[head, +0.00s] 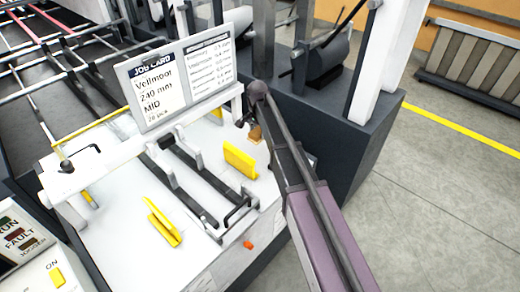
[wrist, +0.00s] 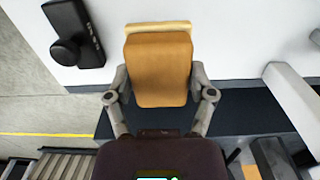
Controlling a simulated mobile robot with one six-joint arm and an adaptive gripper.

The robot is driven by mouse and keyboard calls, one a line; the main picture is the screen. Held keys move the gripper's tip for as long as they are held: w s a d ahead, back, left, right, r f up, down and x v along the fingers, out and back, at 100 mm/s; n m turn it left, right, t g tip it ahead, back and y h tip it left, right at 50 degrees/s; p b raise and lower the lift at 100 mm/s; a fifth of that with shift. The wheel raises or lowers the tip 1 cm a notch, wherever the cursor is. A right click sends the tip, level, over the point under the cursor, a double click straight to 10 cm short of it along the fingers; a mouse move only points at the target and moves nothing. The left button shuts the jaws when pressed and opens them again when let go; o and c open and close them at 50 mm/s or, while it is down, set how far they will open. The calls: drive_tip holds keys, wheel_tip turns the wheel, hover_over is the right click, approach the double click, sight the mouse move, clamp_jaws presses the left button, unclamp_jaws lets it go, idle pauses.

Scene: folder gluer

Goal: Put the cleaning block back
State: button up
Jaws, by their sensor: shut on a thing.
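The cleaning block (wrist: 160,72) is an orange-brown block with a paler cream layer along its far edge. In the wrist view my gripper (wrist: 160,85) is shut on it, with one finger on each side. In the head view a small tan part of the block (head: 255,133) shows beside my arm, near the right end of the white machine table. My arm hides most of the gripper there. I cannot tell whether the block touches the white surface beyond it.
A black fitting (wrist: 72,35) is on the white surface left of the block. A white bar (wrist: 292,95) lies to the right. Yellow guides (head: 239,158), dark rails and a job card (head: 185,72) stand on the white table (head: 125,215). Open floor (head: 440,200) lies right.

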sight(258, 131)
drive_tip(key=shift+f+b, duration=1.25)
drive_tip(key=shift+f, duration=0.4)
drive_tip(key=shift+f+b, duration=1.85)
drive_tip(key=shift+f, duration=0.05)
drive_tip(key=shift+f, duration=0.1)
drive_tip(key=o, duration=1)
drive_tip(key=shift+c, duration=0.2)
drive_tip(key=shift+r, duration=0.2)
wheel_tip(258, 131, up, 12)
drive_tip(key=p, duration=1.2)
